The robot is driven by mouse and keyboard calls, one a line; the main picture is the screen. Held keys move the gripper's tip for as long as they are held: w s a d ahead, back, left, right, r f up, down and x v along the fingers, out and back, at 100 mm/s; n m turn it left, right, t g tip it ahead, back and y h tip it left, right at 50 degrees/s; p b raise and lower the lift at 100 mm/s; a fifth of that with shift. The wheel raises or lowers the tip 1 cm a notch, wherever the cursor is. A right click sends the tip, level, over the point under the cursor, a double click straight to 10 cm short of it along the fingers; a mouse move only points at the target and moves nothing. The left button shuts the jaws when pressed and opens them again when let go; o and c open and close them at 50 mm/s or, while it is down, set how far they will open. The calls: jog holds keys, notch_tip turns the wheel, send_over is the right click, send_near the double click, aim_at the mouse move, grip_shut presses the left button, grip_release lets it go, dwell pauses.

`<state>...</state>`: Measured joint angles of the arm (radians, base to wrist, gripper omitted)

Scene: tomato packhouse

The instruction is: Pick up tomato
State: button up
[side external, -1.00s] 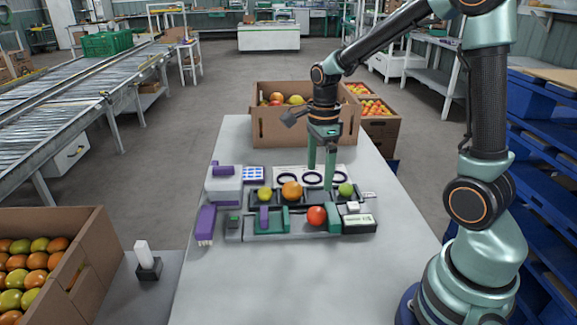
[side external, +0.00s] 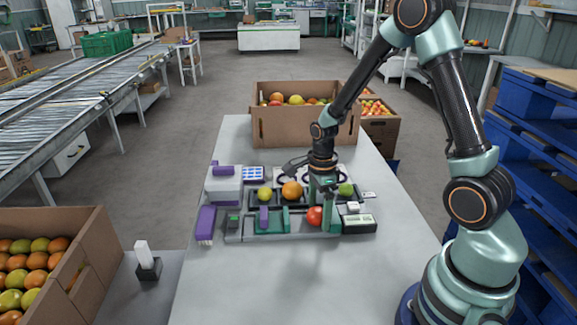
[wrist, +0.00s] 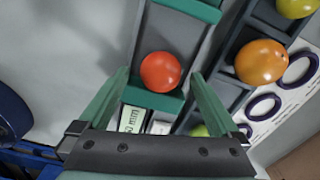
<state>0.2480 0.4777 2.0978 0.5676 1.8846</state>
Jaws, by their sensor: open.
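A red tomato (side external: 314,216) rests at the right part of the front tray on the table. In the wrist view the red tomato (wrist: 160,72) lies ahead of and between my two green fingers. My gripper (side external: 325,222) is open and low over the tray, with one finger partly in front of the red tomato in the side view. In the wrist view my gripper (wrist: 160,85) holds nothing. An orange tomato (side external: 292,191), a yellow-green tomato (side external: 265,194) and a green tomato (side external: 346,189) sit in the row behind. The orange tomato also shows in the wrist view (wrist: 262,62).
A scale-like device (side external: 358,222) stands right of the red tomato. A purple-topped device (side external: 222,183) and a purple item (side external: 206,222) are at the left. A cardboard box of tomatoes (side external: 285,130) stands behind. The table's front (side external: 290,285) is clear.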

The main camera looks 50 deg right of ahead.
jog(key=shift+f, duration=0.35)
jog(key=c, duration=1)
jog(key=shift+r, duration=0.15)
